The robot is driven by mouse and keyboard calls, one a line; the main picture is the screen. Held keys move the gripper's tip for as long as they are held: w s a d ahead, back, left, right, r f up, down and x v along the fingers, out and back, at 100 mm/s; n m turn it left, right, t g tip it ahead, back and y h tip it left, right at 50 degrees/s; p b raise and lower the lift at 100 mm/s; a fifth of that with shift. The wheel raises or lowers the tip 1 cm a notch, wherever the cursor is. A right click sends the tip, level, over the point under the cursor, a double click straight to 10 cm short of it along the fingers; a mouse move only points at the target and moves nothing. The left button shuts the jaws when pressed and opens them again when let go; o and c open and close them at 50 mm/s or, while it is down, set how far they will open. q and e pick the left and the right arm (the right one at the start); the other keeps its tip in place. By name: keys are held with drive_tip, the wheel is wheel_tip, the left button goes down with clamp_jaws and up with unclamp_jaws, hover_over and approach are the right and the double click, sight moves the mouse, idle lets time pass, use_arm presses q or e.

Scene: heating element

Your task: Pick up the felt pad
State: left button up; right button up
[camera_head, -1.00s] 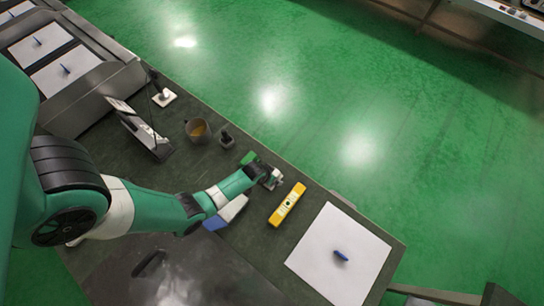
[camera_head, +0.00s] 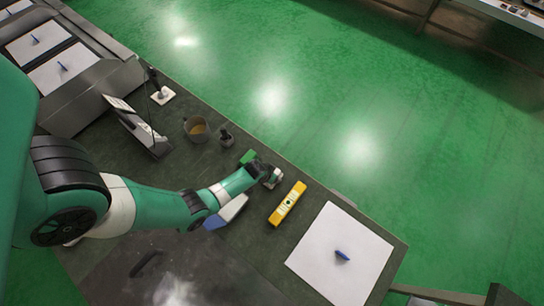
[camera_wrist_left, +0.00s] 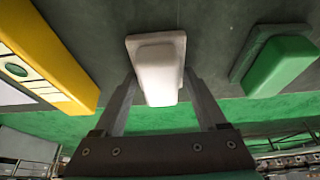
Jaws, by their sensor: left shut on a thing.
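A white pad with a raised block on a flat base, which I take to be the felt pad (camera_wrist_left: 158,70), is between the two fingers of my left gripper (camera_wrist_left: 160,88) in the left wrist view. The fingers are shut on its sides. It is at or very near the dark tabletop; I cannot tell whether it is clear of it. In the head view my left gripper (camera_head: 272,178) is near the table's far edge, and the pad is mostly hidden there. My right gripper is not in view.
A green block (camera_wrist_left: 280,65) sits beside the held pad. A yellow level (camera_head: 287,203) lies on its other side. A blue-and-white object (camera_head: 228,212) lies under my arm. A white sheet (camera_head: 322,276) with a blue piece, a pot (camera_head: 196,130) and a metal panel (camera_head: 190,275) share the table (camera_head: 185,170).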

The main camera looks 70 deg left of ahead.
use_arm(q)
drive_tip(key=shift+r, duration=0.3)
drive_tip(key=r+p, duration=0.2)
drive_tip(key=s+r+p, duration=0.1)
drive_tip(key=r, duration=0.1)
drive_tip(key=shift+r+p, duration=0.3)
drive_tip(key=shift+p, duration=0.1)
drive_tip(key=s+d+r+p, duration=0.2)
drive_tip(key=s+r+p, duration=0.55)
drive_tip(key=s, duration=0.55)
wheel_tip(320, 180, up, 9)
drive_tip(key=p, duration=0.8)
wheel_tip(320, 180, down, 10)
drive_tip(key=b, duration=1)
wheel_tip(320, 180, up, 24)
drive_tip(key=p, duration=2.4)
drive_tip(key=shift+a, duration=0.15)
